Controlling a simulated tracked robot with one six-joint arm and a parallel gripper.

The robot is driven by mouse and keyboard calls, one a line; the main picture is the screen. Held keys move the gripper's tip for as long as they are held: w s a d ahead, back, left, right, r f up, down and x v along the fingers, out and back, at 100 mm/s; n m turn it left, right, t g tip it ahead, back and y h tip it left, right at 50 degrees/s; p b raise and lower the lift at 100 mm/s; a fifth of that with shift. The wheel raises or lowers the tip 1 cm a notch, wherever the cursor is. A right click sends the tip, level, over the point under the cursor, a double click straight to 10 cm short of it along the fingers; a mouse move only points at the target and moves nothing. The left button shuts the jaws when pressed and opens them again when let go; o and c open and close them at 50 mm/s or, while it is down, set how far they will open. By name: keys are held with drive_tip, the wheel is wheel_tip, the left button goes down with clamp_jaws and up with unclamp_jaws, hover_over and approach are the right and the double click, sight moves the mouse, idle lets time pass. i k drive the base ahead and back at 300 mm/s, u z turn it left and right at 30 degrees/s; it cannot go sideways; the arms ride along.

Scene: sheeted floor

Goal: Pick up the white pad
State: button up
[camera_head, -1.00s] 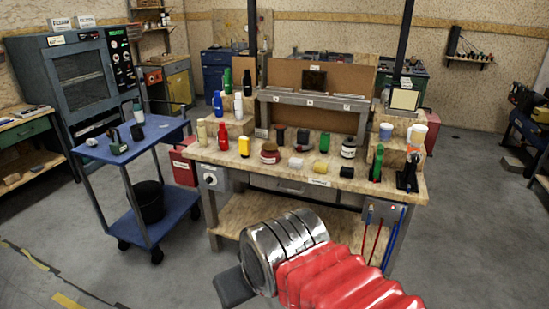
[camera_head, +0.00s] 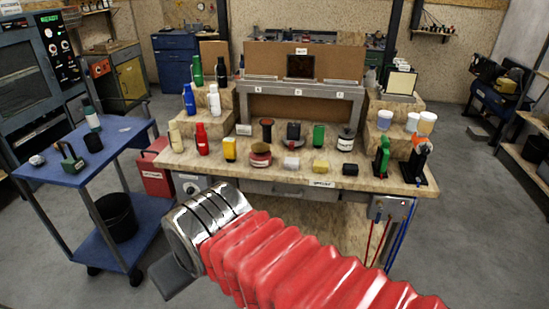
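A small white block (camera_head: 291,163), which looks like the white pad, lies on the wooden workbench top (camera_head: 330,178) near its front edge. It sits between a dark red-brown round jar (camera_head: 260,155) and a yellow block (camera_head: 321,167). My arm with its red ribbed sleeve crosses the lower middle of the view, in front of the bench. The dark end of my gripper (camera_head: 172,278) shows at the lower left, well short of the bench and apart from the white pad. Its fingers are mostly hidden, so I cannot see whether it is open.
Several bottles and containers crowd the bench top. A yellow container (camera_head: 229,148), a black block (camera_head: 347,170) and a green hand tool (camera_head: 381,158) stand near the front. A blue cart (camera_head: 80,170) stands left of the bench. Clear floor (camera_head: 470,230) lies to the right.

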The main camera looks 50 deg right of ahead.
sight(290, 163)
drive_tip(key=z, duration=0.25)
drive_tip(key=i, duration=0.9)
drive_tip(key=z, duration=0.8)
drive_tip(key=i, duration=0.7)
drive_tip(key=z, duration=0.3)
